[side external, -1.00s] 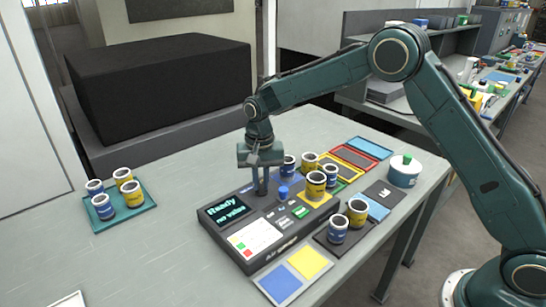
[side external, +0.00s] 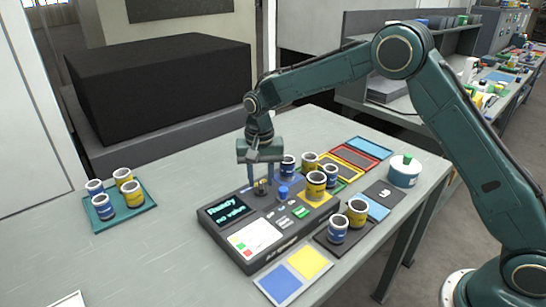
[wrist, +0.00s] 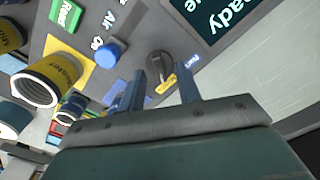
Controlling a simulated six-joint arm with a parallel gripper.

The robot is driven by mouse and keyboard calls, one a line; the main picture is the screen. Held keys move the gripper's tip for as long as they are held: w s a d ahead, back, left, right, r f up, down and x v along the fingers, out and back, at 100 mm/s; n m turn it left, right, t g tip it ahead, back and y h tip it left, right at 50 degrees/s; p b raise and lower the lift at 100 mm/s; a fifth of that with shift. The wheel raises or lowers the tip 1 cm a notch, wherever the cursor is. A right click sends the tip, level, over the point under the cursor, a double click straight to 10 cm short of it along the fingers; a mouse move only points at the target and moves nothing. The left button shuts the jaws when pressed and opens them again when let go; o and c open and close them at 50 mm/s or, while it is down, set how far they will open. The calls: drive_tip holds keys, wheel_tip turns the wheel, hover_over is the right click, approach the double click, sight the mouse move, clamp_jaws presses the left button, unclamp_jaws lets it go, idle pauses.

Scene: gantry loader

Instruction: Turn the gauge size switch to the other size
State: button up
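The dark grey gauge box (side external: 232,232) sits on the table, its screen (side external: 226,211) reading "Ready" and "no value". The size switch is a dark round knob with a lever (wrist: 160,64) near the screen in the wrist view; it also shows in the side view (side external: 262,189). A yellow label (wrist: 167,84) and a blue label (wrist: 195,60) lie beside it. My gripper (side external: 264,178) is above the box at the switch, fingers apart and empty. In the wrist view the two fingertips (wrist: 163,80) flank the knob's area; contact cannot be told.
A blue button (side external: 283,193) stands beside the switch. Several blue and yellow cups (side external: 316,186) stand close on the right. A teal tray (side external: 125,222) with cups is at left. The table between tray and box is clear.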

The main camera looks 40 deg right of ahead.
sight(262, 185)
wheel_tip(262, 185, up, 13)
drive_tip(key=shift+f, duration=0.15)
idle(0.4)
drive_tip(key=s+d+r+n+t, duration=0.1)
drive_tip(key=s+d+r+n, duration=0.15)
drive_tip(key=s+r, duration=0.4)
drive_tip(key=s+d+r+n+t, duration=0.1)
drive_tip(key=s+d+r+t, duration=0.2)
drive_tip(key=s, duration=0.6)
drive_tip(key=s+d+f+n, duration=0.1)
drive_tip(key=s+f+n, duration=0.1)
drive_tip(key=s, duration=0.8)
drive_tip(key=s+d+f+n+t, duration=0.1)
drive_tip(key=s+d, duration=0.1)
drive_tip(key=s, duration=0.8)
drive_tip(key=shift+s+d+f+n+t, duration=0.25)
drive_tip(key=shift+f+n+t, duration=0.05)
drive_tip(key=shift+f+n, duration=0.05)
